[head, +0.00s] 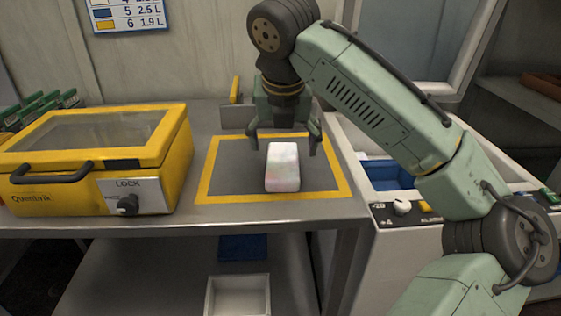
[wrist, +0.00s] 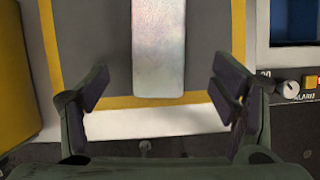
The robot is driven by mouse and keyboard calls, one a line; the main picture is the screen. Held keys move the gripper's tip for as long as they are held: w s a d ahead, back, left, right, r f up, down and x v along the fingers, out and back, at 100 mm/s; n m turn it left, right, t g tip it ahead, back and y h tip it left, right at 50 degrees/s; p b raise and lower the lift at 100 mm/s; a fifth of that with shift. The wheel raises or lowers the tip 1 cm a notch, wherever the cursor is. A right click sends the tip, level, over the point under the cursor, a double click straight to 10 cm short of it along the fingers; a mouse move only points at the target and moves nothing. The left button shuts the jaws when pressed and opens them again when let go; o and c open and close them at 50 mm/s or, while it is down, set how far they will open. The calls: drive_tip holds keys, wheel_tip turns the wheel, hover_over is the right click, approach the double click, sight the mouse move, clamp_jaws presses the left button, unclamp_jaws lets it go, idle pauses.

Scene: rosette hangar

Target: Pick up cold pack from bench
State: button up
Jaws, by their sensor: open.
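The cold pack, a pale, whitish block with a faint pinkish tint (head: 283,168), lies on the grey bench (head: 230,216) inside a yellow-bordered square. My gripper (head: 286,140) is open and empty, pointing down from behind the pack, with one finger to each side in the head view. In the wrist view the pack (wrist: 158,55) lies between and beyond my open fingers (wrist: 164,92), apart from both. Its far end is cut off by the top of the wrist view. I cannot tell the exact height of the fingertips above the bench.
A yellow case (head: 100,150) with a clear lid and a lock knob stands left on the bench. A white cooler-like box (head: 350,160) with a blue inside stands right. A white bin (head: 238,295) sits on the shelf below. The marked square is otherwise clear.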

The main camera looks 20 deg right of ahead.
sight(282, 160)
drive_tip(key=shift+x, duration=1)
drive_tip(key=shift+w+r+p+x, duration=0.1)
drive_tip(key=shift+w+p+x, duration=0.15)
drive_tip(key=shift+x, duration=1.1)
drive_tip(key=shift+w+r+p+x, duration=0.1)
drive_tip(key=shift+w+x, duration=0.15)
drive_tip(key=shift+x, duration=1.15)
drive_tip(key=shift+c, duration=0.2)
drive_tip(key=c, duration=1.5)
